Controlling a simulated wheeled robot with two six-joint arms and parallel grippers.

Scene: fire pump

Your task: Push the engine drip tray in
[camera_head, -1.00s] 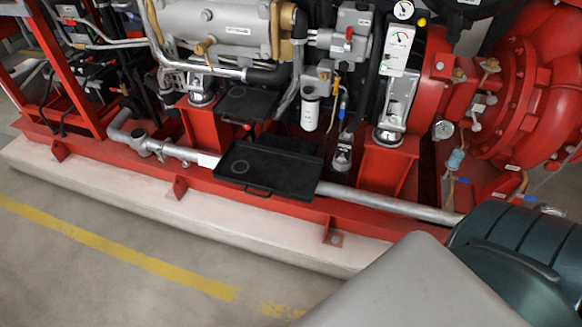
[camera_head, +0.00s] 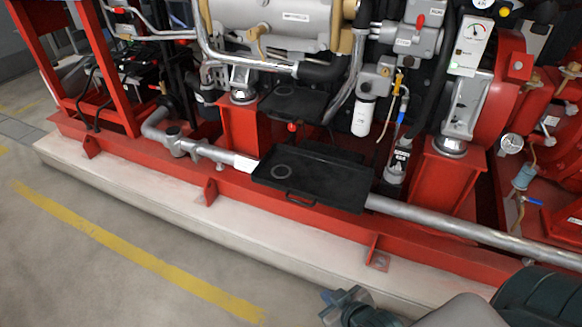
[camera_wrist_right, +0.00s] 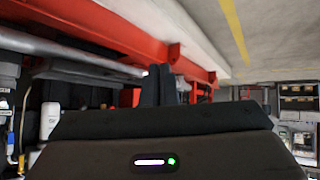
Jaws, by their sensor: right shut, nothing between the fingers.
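The engine drip tray (camera_head: 330,180) is a flat black tray with a raised rim and a small handle on its front edge. In the head view it sticks out from under the engine, over the silver pipe and the red base rail. My right gripper (camera_head: 332,302) shows at the bottom of the head view, in front of the plinth and apart from the tray. In the right wrist view its dark fingers (camera_wrist_right: 168,84) are together with nothing between them. I cannot make out the tray surely there. My left gripper is not in view.
The red base frame (camera_head: 215,190) stands on a pale concrete plinth (camera_head: 260,240). A silver pipe (camera_head: 450,222) runs along the frame on both sides of the tray. A white filter (camera_head: 362,117) hangs behind it. The floor with a yellow line (camera_head: 130,255) is clear.

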